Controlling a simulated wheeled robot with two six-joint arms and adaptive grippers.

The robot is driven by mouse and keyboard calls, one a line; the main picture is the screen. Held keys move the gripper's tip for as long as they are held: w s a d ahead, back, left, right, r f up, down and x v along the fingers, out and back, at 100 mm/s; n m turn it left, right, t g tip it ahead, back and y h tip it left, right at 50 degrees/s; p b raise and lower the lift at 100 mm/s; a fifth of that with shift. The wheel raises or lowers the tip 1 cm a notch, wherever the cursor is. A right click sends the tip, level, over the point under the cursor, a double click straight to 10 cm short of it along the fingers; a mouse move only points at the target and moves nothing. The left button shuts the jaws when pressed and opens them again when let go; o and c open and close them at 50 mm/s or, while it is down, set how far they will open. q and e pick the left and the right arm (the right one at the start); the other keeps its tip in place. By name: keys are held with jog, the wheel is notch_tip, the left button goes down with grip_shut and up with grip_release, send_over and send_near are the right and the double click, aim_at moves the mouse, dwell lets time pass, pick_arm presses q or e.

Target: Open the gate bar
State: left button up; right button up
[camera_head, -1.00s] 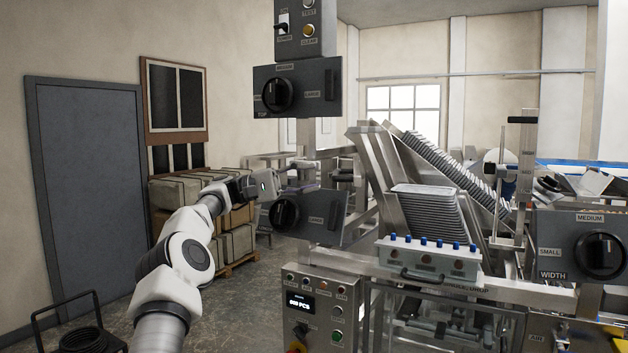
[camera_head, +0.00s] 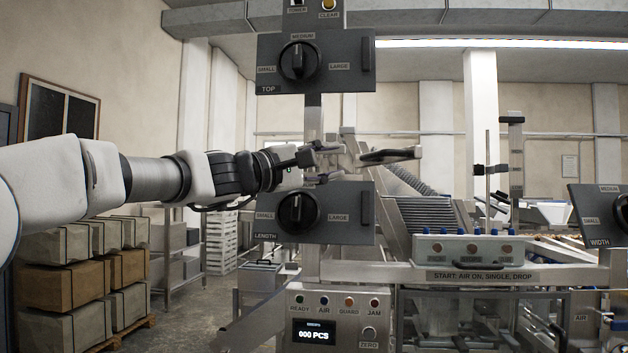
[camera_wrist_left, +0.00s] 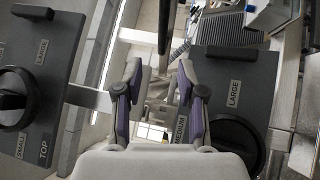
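A dark bar with a grey end (camera_head: 392,156), which looks like the gate bar, extends level to the right between the TOP panel (camera_head: 352,62) and the LENGTH panel (camera_head: 340,230). In the left wrist view a dark bar (camera_wrist_left: 165,22) runs up the picture beyond the fingers. My left gripper (camera_head: 338,162) is in the gap between the two panels, close to the bar's left end. It also shows in the left wrist view (camera_wrist_left: 162,90), with its fingers apart and nothing clearly between them. I cannot tell whether it touches the bar. My right gripper is not in view.
Dial panels stand close above and below my left gripper, on a steel post (camera_head: 313,120). A control box (camera_head: 338,318) is below. A slanted stack of trays (camera_head: 428,215) and a button box (camera_head: 470,248) are to the right. Stacked boxes (camera_head: 70,272) stand at left.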

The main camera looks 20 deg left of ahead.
aim_at(370, 157)
pick_arm(q)
jog(key=w+d+p, duration=0.1)
jog(key=d, duration=0.1)
jog(key=w+d+r, duration=0.1)
jog(key=w+d, duration=0.1)
jog(key=w+d+p, duration=0.1)
jog(key=d, duration=0.1)
jog(key=shift+w+r+p, duration=0.25)
jog(key=shift+w+p, duration=0.1)
jog(key=shift+w, duration=0.05)
jog(key=shift+w+d+r+p, duration=0.1)
jog(key=shift+w+p, duration=0.55)
jog(key=shift+w, duration=0.4)
jog(key=shift+w+a, duration=0.2)
jog(key=shift+a, duration=0.15)
jog(key=shift+d, duration=0.45)
jog(key=shift+c, duration=0.6)
jog(key=shift+d, duration=0.15)
jog(key=c, duration=0.5)
grip_shut()
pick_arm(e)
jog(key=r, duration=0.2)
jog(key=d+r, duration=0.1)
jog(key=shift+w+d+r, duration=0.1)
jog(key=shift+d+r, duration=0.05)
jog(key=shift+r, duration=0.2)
